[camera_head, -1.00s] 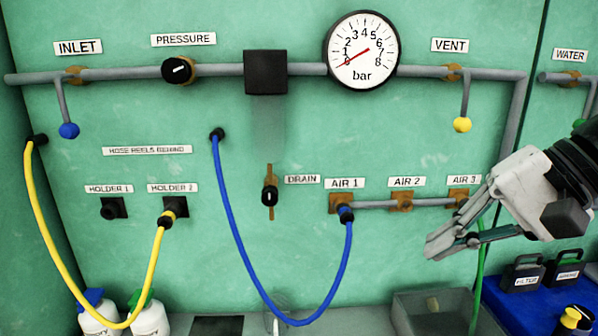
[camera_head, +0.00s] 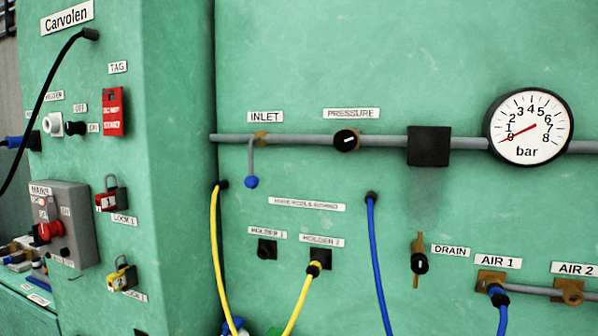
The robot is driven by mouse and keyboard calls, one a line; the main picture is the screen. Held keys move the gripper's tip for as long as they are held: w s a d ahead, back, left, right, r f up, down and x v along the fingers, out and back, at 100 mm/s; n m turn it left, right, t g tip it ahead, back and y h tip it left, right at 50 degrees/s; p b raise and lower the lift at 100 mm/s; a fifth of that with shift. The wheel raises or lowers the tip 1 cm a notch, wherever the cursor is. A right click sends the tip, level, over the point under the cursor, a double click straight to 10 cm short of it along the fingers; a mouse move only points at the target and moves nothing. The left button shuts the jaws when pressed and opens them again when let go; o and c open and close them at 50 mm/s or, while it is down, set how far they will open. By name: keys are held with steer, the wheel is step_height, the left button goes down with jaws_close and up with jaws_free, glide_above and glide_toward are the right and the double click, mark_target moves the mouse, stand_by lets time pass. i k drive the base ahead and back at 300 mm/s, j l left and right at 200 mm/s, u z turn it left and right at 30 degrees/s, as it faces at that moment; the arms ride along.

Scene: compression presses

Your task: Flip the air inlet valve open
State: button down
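The air inlet valve (camera_head: 252,160) is on the grey pipe under the INLET label (camera_head: 265,117). Its grey lever hangs straight down from a brass body and ends in a blue knob (camera_head: 251,182). The lever stands across the pipe. The pressure gauge (camera_head: 528,127) further right has its red needle near 0. My gripper is outside the current view, so its distance from the valve and its finger state do not show.
The black pressure knob (camera_head: 347,140) sits on the pipe right of the valve. A yellow hose (camera_head: 217,255) hangs below the valve and a blue hose (camera_head: 376,265) to its right. A green cabinet (camera_head: 150,150) with locks and switches juts out at left.

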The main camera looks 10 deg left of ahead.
mark_target(252, 181)
steer(key=u, duration=0.9)
